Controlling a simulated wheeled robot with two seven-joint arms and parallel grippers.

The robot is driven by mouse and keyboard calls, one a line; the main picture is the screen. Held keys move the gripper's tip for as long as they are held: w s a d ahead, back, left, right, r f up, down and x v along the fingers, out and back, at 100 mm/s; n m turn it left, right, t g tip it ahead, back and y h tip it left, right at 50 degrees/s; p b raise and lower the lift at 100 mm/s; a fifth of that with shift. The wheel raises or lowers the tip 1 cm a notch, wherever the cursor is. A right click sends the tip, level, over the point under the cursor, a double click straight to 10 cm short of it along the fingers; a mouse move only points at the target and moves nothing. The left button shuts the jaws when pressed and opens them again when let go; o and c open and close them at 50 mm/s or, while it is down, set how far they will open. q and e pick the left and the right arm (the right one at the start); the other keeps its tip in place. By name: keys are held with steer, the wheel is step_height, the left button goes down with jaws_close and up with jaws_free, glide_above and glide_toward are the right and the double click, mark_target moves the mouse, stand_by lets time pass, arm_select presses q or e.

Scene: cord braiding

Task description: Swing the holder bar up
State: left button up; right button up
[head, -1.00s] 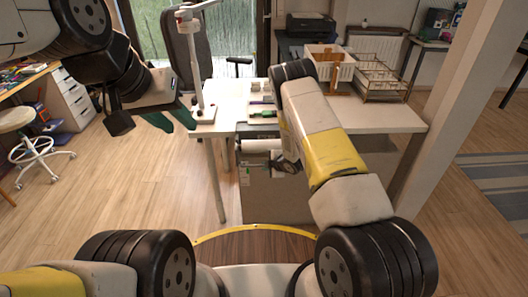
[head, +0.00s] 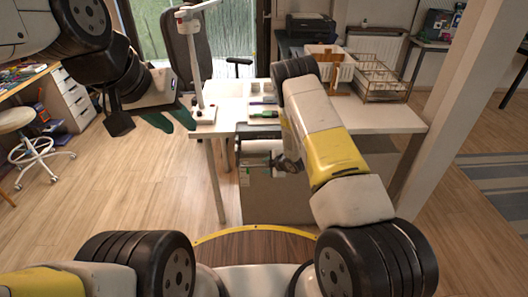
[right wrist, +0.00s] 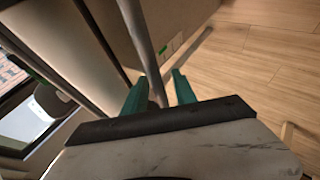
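My left gripper (head: 169,120) hangs at the left of the head view, its green fingers apart, with nothing seen between them. My right gripper (head: 283,163) is low in front of the table edge, partly hidden by my arm in the head view. In the right wrist view its green fingers (right wrist: 160,86) are apart. A grey bar (right wrist: 141,45) runs down between them; I cannot tell whether it touches them, or whether it is the holder bar or a table leg. A white stand (head: 198,85) with a top arm stands upright at the table's left corner.
A pale post (head: 445,115) stands at the right. A stool (head: 22,140) is at the left. Wooden floor (head: 120,200) is open before the table.

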steer(key=v, duration=0.7)
